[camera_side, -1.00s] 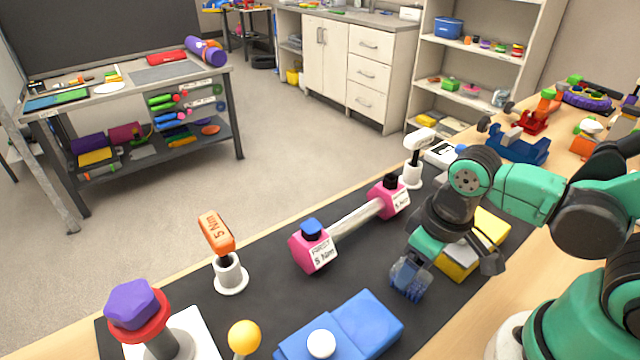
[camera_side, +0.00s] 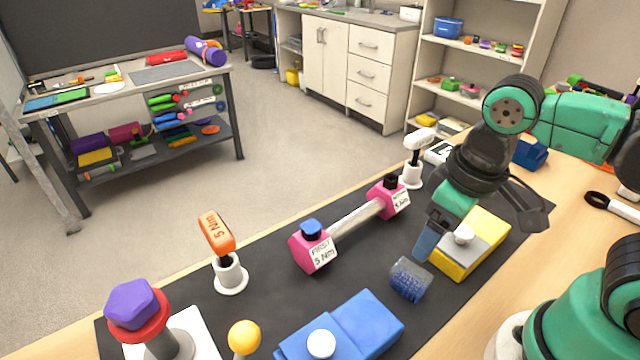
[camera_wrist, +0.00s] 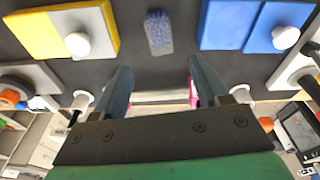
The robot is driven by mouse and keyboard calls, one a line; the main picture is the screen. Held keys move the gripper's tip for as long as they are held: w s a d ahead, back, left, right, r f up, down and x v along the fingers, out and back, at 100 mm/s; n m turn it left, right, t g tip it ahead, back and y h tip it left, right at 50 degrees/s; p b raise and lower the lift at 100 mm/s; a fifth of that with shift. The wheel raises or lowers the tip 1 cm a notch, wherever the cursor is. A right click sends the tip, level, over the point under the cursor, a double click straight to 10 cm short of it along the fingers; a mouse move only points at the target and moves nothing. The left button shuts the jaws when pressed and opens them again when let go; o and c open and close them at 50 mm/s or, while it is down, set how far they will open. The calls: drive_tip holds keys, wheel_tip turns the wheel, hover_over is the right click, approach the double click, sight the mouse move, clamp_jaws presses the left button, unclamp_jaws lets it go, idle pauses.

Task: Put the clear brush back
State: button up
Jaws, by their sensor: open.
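The clear brush (camera_side: 410,281), a see-through block with a blue tint, rests on the black mat between the yellow-and-grey block and the blue block. In the wrist view the brush (camera_wrist: 158,33) is at the top middle, past the fingertips and apart from them. My gripper (camera_side: 427,240) is above and behind the brush in the side view. In the wrist view my gripper (camera_wrist: 163,85) has its two blue fingers spread, with nothing between them.
The yellow-and-grey block (camera_side: 470,245) with a white knob stands close to the gripper. The blue block (camera_side: 365,325) also has a white knob. A pink dumbbell-like piece (camera_side: 350,222) and an orange-headed tool in a white holder (camera_side: 228,272) stand on the mat (camera_side: 270,290).

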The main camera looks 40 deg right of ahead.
drive_tip(key=shift+w, duration=0.15)
drive_tip(key=w+d+r+m+t, duration=0.1)
drive_tip(key=w+d+r+t, duration=0.1)
drive_tip(key=w+t, duration=0.3)
drive_tip(key=shift+w+d+m, duration=0.3)
drive_tip(key=shift+w+d, duration=0.3)
drive_tip(key=shift+w, duration=0.65)
